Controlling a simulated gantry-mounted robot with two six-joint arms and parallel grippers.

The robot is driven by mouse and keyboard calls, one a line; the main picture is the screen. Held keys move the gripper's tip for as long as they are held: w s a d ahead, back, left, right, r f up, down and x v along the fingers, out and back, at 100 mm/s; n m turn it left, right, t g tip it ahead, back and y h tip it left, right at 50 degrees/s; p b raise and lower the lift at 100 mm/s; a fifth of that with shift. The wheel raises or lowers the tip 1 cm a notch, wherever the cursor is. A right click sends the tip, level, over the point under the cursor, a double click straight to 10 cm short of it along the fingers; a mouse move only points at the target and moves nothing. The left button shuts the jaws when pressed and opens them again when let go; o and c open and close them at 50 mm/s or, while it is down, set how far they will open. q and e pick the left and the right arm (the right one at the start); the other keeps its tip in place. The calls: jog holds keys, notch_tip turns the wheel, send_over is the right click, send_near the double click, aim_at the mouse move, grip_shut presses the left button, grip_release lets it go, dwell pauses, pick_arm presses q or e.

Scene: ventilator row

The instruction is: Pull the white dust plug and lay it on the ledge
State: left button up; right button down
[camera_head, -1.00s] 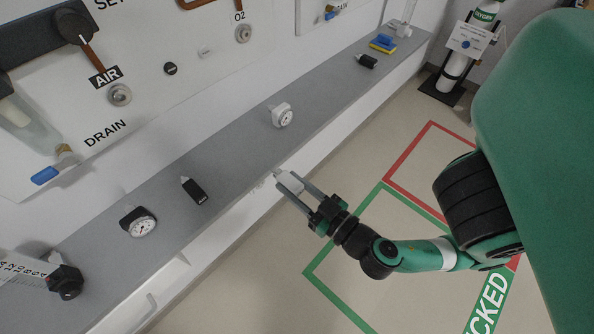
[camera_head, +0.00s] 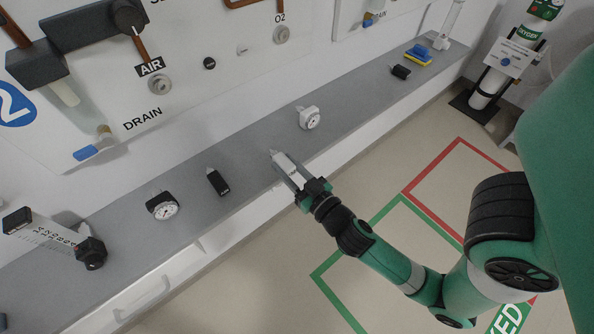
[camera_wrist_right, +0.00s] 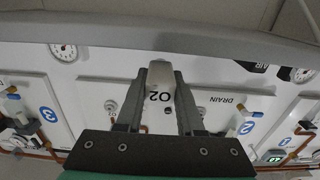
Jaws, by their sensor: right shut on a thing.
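My right gripper (camera_head: 285,172) is shut on a white block-like piece (camera_head: 289,166) with a small pale tip pointing toward the wall. The piece also shows between the fingers in the right wrist view (camera_wrist_right: 161,74). I cannot tell whether it is the dust plug. It is over the front part of the grey ledge (camera_head: 255,165) in the head view; whether it touches the ledge is unclear. My left gripper is out of view.
An oxygen cylinder (camera_head: 491,82) stands at the right.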

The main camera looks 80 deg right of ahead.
aim_at(275, 155)
jog(key=p+x, duration=0.1)
jog(key=x, duration=0.3)
jog(key=shift+w+d+f+p, duration=0.15)
jog(key=shift+w+d+p, duration=0.1)
jog(key=shift+p, duration=0.1)
jog(key=shift+w+f+b, duration=0.1)
jog(key=shift+f+b, duration=0.45)
jog(key=shift+f, duration=0.2)
jog(key=shift+c, duration=2.2)
grip_release()
